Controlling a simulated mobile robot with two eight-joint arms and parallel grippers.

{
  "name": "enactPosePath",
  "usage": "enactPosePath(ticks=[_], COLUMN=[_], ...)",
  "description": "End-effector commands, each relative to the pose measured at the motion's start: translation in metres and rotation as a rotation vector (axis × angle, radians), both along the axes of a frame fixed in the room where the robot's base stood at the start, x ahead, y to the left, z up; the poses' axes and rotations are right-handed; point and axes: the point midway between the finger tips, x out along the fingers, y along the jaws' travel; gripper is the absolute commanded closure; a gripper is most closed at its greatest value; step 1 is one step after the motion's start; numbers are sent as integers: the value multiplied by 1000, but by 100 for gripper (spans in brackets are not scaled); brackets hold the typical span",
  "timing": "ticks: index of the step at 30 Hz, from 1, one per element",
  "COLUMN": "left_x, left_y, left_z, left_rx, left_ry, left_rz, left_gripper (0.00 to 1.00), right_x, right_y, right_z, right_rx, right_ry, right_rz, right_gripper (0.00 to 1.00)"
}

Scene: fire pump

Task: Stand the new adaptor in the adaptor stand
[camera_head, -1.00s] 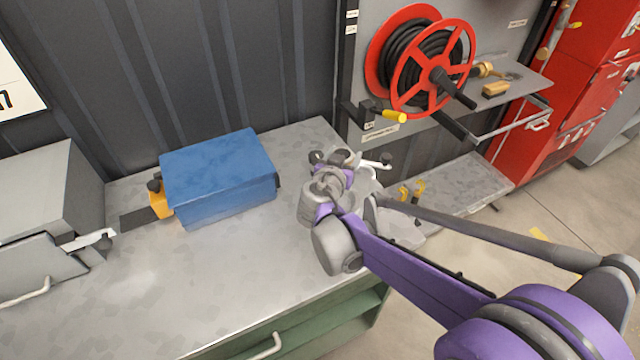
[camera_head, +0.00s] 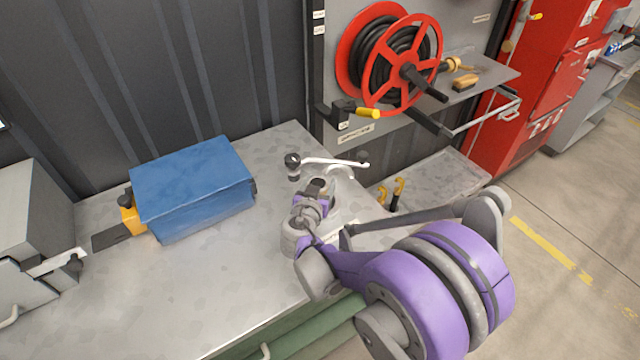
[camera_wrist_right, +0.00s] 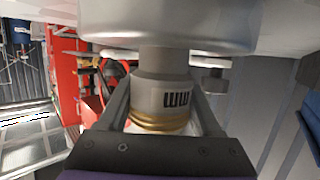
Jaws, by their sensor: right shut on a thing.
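My right gripper (camera_head: 316,192) is over the right end of the grey worktop, close in front of a pale fitting with levers (camera_head: 332,163). In the right wrist view, the gripper (camera_wrist_right: 160,105) is shut on a grey round piece with dark marks and a brass ring (camera_wrist_right: 160,98), which looks like the adaptor. A wide pale round body (camera_wrist_right: 165,25) lies just beyond it, joined by a narrower neck; I cannot tell whether it belongs to the held piece. I cannot make out the adaptor stand for certain. My left gripper is out of view.
A blue box (camera_head: 192,190) stands on the worktop (camera_head: 205,285), left of my arm. A grey cabinet (camera_head: 30,230) is at the far left. A red hose reel (camera_head: 385,60) hangs on the wall behind. The worktop's front middle is clear.

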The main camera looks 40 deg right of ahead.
Motion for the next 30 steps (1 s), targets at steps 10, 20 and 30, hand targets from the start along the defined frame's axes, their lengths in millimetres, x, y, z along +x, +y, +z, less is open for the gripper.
enactPosePath(ticks=[10,20,30], left_x=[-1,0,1], left_y=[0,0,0], left_z=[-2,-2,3], left_rx=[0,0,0], left_ry=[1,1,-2], left_rz=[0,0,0], left_gripper=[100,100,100], right_x=[0,0,-27], right_y=[0,0,36], right_z=[-3,-2,15], right_rx=[0,0,2], right_ry=[0,0,-1], right_rz=[0,0,5], right_gripper=[13,4,4])
